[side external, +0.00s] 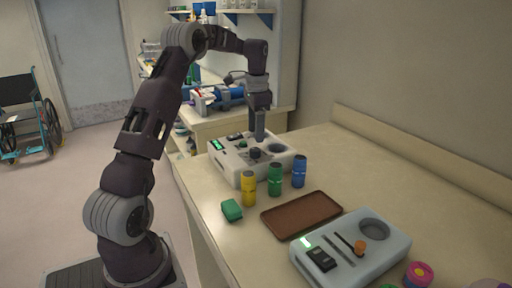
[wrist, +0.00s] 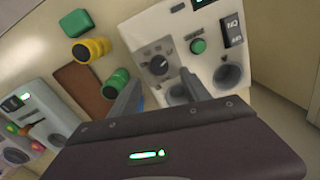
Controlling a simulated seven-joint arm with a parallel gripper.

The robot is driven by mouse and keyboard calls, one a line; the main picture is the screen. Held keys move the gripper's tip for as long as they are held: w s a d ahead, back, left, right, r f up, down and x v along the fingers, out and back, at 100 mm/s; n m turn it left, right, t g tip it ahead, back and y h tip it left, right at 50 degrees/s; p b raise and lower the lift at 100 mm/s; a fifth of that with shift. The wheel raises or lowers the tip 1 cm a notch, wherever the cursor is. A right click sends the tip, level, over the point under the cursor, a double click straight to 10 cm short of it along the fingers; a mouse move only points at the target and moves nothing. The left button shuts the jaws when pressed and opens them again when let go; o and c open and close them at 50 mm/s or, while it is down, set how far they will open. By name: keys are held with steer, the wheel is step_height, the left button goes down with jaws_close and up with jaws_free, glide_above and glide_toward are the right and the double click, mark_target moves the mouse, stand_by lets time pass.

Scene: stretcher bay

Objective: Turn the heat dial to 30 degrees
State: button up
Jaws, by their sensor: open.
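The white device panel (side external: 232,178) stands at the far end of the counter. It also fills the upper right of the wrist view (wrist: 222,68). A dark round dial (wrist: 158,64) with a pointer mark and a scale around it sits on this panel; which value it points at is too small to read. A green knob or button (wrist: 198,46) is beside it, near a small green-lit display (wrist: 200,3). My gripper (side external: 259,138) points down just above the panel. In the wrist view its two fingers are apart, with the dial ahead of them and nothing visibly held.
Yellow (side external: 249,188), green (side external: 275,180) and blue (side external: 299,171) bottles stand close in front of the panel. A green block (side external: 231,210), a brown tray (side external: 301,215) and a second device with an orange knob (side external: 345,250) lie nearer.

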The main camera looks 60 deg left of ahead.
mark_target(256, 149)
step_height(256, 149, down, 6)
steer(key=shift+f, duration=0.25)
steer(key=shift+c, duration=0.4)
steer(key=shift+w, duration=0.1)
jaws_close()
steer(key=n, duration=0.4)
steer(key=shift+a, duration=0.1)
steer(key=shift+a+n, duration=0.1)
steer(key=shift+n, duration=2.3)
